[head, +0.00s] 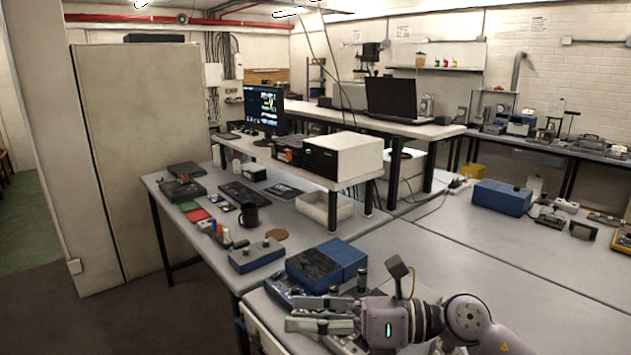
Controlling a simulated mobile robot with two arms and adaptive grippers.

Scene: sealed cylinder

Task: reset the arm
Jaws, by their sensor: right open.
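My right arm comes in from the bottom right, over the near table. My right gripper (322,314) points left, with its two fingers apart and nothing between them. It is above or in front of some dark and blue equipment at the near table's left edge; the exact gap to it cannot be told. My left gripper and left arm are not in view.
Blue boxes (328,262) stand just behind the right gripper. A blue control box (257,255), a black mug (249,214) and a keyboard (244,193) are on the left table. Another blue box (501,197) stands at the right. The grey tabletop (445,250) between is mostly clear.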

